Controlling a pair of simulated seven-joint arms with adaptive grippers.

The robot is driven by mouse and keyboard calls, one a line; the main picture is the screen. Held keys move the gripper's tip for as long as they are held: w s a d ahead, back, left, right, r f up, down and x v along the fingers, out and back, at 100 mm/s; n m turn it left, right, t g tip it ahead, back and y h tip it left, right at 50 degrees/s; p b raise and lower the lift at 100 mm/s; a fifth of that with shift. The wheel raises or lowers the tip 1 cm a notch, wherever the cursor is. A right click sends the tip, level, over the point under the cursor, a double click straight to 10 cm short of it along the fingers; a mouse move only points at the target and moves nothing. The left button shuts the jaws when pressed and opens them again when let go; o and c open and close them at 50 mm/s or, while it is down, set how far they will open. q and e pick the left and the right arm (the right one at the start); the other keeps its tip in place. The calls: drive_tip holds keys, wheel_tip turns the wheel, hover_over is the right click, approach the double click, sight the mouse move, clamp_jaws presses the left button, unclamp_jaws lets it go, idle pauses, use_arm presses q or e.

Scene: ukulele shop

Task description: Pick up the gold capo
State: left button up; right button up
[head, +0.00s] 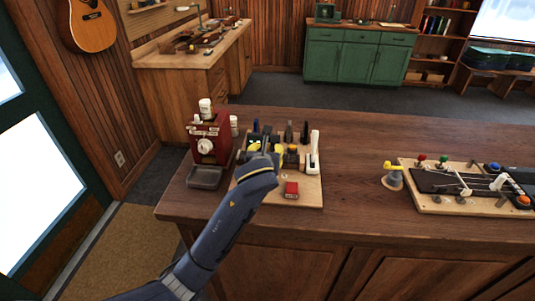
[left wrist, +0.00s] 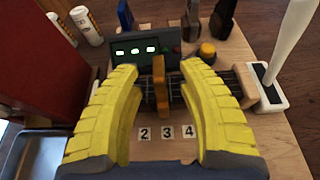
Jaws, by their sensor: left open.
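The gold capo (left wrist: 161,88) stands upright in the left wrist view, across a short dark fretboard piece (left wrist: 203,82) on the wooden board (left wrist: 262,150). My left gripper (left wrist: 161,82) is open, with one yellow finger on each side of the capo and a gap on both sides. In the head view my left gripper (head: 265,152) reaches over the wooden board (head: 308,193), and its wrist and fingers hide the capo. My right gripper is in neither view.
A dark box with lit displays (left wrist: 140,50), an orange knob (left wrist: 207,49) and a white lever (head: 314,143) crowd the board's back and right. Bare counter lies right (head: 355,165).

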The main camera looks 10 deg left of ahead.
use_arm(q)
drive_tip(key=shift+w+a+f, duration=0.1)
drive_tip(key=shift+w+f, duration=0.15)
drive_tip(key=shift+w, duration=0.45)
drive_tip(key=shift+c, duration=0.2)
clamp_jaws()
